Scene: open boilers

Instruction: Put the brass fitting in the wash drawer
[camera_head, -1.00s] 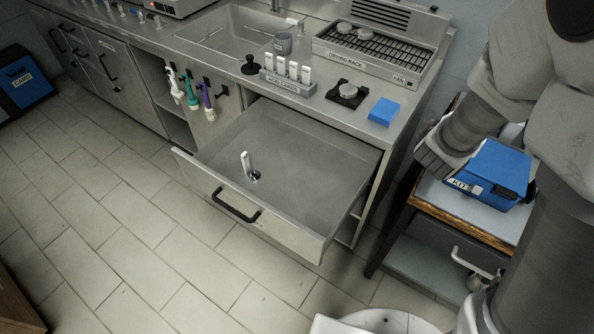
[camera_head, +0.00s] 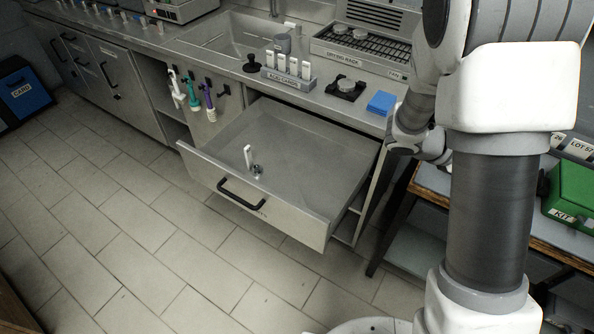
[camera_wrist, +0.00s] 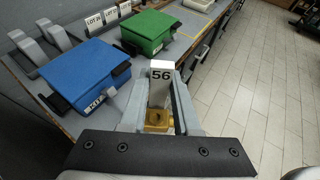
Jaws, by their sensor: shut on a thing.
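The brass fitting (camera_wrist: 157,121), a small golden block with a tall pale tag marked 56 (camera_wrist: 160,82), sits between the fingers of my gripper (camera_wrist: 159,112) in the wrist view. The gripper is shut on it and is above the floor beside a bench. The wash drawer (camera_head: 325,168) is pulled open below the sink counter in the head view. In it, toward its front left, stand a white upright tag (camera_head: 248,157) and a small metal piece (camera_head: 258,170). My arm hides the gripper and fitting in the head view.
A blue kit box (camera_wrist: 88,75) and a green kit box (camera_wrist: 150,32) stand on the bench right of the counter. The counter holds a card rack (camera_head: 289,78), a blue block (camera_head: 381,103) and a drying rack (camera_head: 362,52). The floor left of the drawer is clear.

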